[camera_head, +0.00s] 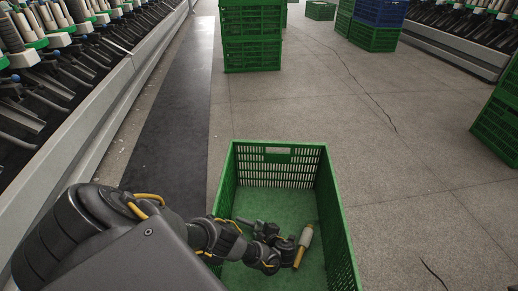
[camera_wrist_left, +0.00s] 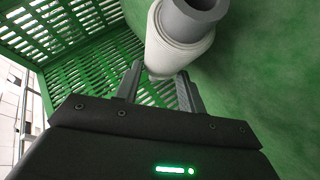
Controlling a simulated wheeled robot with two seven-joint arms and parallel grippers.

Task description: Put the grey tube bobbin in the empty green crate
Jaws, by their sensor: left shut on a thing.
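The grey tube bobbin (camera_head: 306,237) is inside the green crate (camera_head: 336,205), toward its right side. I cannot tell whether the bobbin touches the crate floor. My right gripper is not in view.
The crate has slotted walls and a bare green floor. Stacked green crates (camera_head: 252,38) stand beyond it, and another green crate (camera_head: 498,122) is at right. A blue crate (camera_head: 380,11) sits farther back.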

